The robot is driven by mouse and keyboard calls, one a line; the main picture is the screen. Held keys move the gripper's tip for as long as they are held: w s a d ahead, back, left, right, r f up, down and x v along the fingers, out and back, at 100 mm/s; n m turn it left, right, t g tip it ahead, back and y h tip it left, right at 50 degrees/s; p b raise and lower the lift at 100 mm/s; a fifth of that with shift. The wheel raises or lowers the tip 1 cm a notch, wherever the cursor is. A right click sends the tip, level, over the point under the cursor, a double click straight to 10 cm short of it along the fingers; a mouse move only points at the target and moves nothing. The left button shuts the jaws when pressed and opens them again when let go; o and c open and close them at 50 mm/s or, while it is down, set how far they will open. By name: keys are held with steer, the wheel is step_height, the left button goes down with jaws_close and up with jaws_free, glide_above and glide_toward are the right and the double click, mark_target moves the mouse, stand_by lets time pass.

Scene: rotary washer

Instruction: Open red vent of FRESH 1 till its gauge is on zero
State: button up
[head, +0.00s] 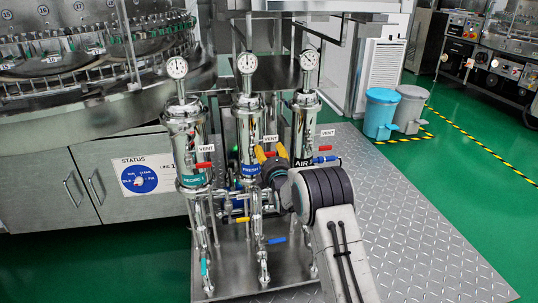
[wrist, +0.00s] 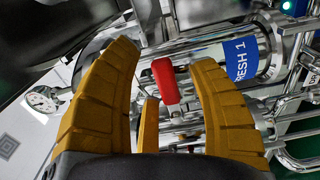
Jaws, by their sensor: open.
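The FRESH 1 housing (head: 246,125) is the middle one of three upright steel cylinders, with a blue label that also shows in the wrist view (wrist: 240,60). Its gauge (head: 247,63) stands on top; the needle is too small to read surely.
The RECIRC 1 cylinder (head: 186,145) with a red handle (head: 204,165) stands left, and the AIR 1 cylinder (head: 305,125) right, with a red handle (head: 325,148). Yellow (head: 243,220) and blue (head: 277,240) lower handles sit below. The metal plate floor (head: 420,235) at right is clear.

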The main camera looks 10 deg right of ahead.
steer(key=shift+o, duration=0.2)
jaws_close()
stand_by(0.5)
